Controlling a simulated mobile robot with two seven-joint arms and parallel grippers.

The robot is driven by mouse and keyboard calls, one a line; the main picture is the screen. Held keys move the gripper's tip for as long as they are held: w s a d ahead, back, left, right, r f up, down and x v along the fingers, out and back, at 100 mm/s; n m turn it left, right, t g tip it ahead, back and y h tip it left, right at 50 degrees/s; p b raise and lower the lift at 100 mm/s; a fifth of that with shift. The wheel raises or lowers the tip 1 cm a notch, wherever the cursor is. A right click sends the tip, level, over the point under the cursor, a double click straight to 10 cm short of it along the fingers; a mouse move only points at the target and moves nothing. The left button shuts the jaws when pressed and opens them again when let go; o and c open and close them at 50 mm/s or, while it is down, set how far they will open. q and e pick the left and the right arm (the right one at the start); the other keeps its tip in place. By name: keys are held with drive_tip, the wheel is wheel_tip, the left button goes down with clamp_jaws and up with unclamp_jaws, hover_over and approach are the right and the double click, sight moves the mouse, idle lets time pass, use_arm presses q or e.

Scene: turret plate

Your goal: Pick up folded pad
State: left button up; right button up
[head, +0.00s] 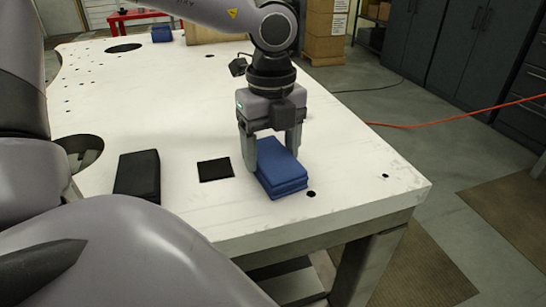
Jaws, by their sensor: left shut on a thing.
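The folded pad (281,172) is blue, with stacked layers, and lies on the white tabletop near its front right corner. My left gripper (268,158) points down over the pad's far part. Its fingers straddle the pad, one on each side, and it is shut on the pad. The pad appears to rest on the table; whether it is lifted at all I cannot tell. My right gripper is not in view.
A black block (138,173) and a flat black square (215,169) lie left of the pad. The white table (340,185) has round holes, a large one at left. Another blue item (161,34) and a cardboard box (216,32) stand at the far end.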

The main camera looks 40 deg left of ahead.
sight(271, 155)
use_arm(q)
drive_tip(key=shift+r, duration=0.1)
wheel_tip(271, 155, up, 20)
drive_tip(key=p, duration=0.2)
idle(0.3)
drive_tip(key=shift+o, duration=0.5)
drive_tip(key=shift+s, duration=0.1)
